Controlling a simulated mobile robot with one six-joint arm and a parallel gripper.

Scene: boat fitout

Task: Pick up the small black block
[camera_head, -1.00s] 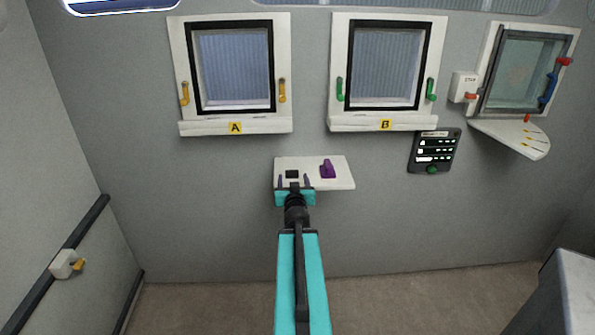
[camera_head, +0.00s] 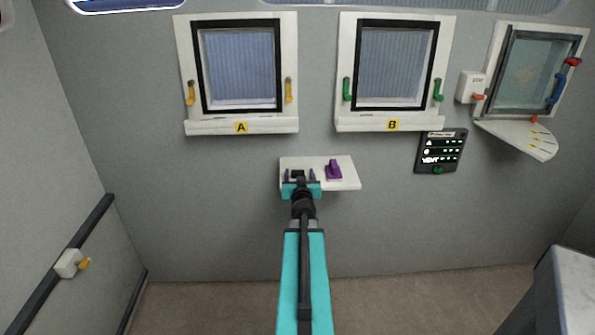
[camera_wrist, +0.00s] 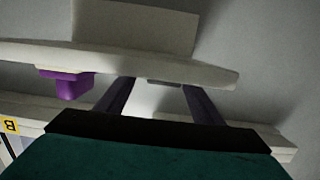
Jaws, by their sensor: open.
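The small black block (camera_head: 297,173) sits on the left part of a small white shelf (camera_head: 346,181) on the wall. My gripper (camera_head: 299,175) is open, with one finger showing on each side of the block in the head view. The gripper's dark middle part hides some of the block. In the wrist view, my gripper's (camera_wrist: 158,86) two dark fingers reach the shelf edge (camera_wrist: 215,77) and stand apart. A thin grey strip shows between them; I cannot tell if it is the block. No contact with the block is visible.
A purple object (camera_head: 334,170) stands on the shelf just right of my gripper; it also shows in the wrist view (camera_wrist: 70,86). Windows A (camera_head: 240,70) and B (camera_head: 393,68) are above. A dark panel (camera_head: 440,152) hangs to the right.

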